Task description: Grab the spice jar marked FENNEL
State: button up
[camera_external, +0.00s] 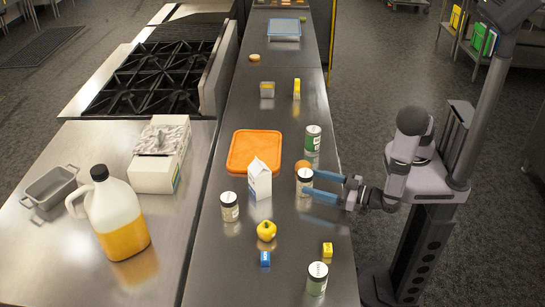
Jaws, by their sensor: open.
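One pale-labelled jar (303,182) stands right at the tips of my gripper (312,184). Others are a jar on the left (229,208), a green-labelled jar at the back (312,138) and a jar at the front (317,281). The lettering is too small to read, so I cannot tell which is FENNEL. My gripper's blue fingers are spread and point left; I cannot tell whether the jar is between them or just beyond the tips.
A milk carton (259,180) stands left of the gripper, before an orange board (246,150). A round orange item (302,166) is partly hidden behind the near jar. A yellow pepper (266,231), a blue box (265,259) and a yellow box (327,249) lie nearer the front.

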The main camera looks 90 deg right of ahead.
aim_at(305, 180)
jog(key=shift+p+x, duration=0.7)
jog(key=shift+x, duration=1.3)
jog(key=shift+d+f, duration=0.1)
jog(key=shift+f, duration=0.05)
jog(key=c, duration=1.2)
